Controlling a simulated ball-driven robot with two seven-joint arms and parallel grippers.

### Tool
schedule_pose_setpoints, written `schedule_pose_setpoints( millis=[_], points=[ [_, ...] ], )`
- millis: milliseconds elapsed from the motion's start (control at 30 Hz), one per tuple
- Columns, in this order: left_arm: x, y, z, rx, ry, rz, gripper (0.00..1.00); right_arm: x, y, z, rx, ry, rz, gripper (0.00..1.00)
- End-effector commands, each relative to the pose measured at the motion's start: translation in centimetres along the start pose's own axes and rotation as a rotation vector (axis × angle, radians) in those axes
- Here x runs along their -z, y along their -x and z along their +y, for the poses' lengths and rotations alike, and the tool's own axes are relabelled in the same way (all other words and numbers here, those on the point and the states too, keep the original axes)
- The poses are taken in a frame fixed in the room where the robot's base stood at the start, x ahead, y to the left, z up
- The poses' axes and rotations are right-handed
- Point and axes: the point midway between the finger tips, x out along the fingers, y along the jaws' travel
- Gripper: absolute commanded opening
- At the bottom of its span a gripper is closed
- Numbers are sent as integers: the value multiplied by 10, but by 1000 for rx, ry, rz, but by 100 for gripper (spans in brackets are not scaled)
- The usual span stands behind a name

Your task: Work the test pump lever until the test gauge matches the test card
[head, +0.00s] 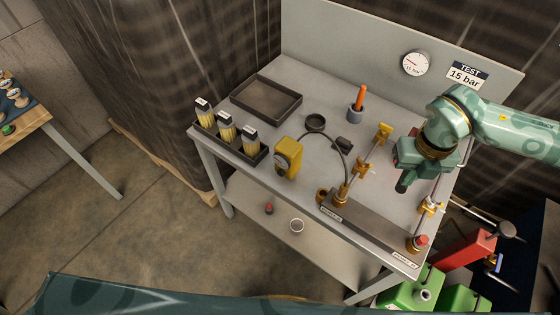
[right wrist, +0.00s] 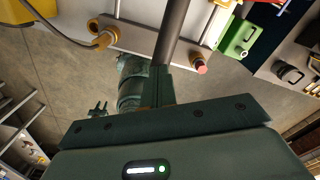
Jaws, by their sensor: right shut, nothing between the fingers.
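The test gauge (head: 415,62) is a round white dial on the grey back panel; its needle reading is too small to tell. The test card (head: 466,75) beside it reads "TEST 15 bar". My right gripper (head: 402,187) points down above the right side of the bench, shut and empty; its fingers (right wrist: 172,32) show as a dark bar in the right wrist view. A grey bar fixture (head: 380,236) with brass fittings and upright rods lies below it. A red-tipped fitting (head: 421,240) stands at its right end. I cannot tell which rod is the pump lever.
A red box (head: 464,254) and green containers (head: 412,290) crowd the right front.

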Motion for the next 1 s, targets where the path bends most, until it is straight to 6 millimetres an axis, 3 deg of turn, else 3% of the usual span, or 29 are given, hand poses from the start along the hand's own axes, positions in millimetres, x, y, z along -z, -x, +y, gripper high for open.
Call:
schedule_pose_setpoints(
  millis=[1000],
  points=[
    [14, 78, -5, 6, 0, 17, 33, 0, 97, 0, -1, 0, 1, 0]
  ],
)
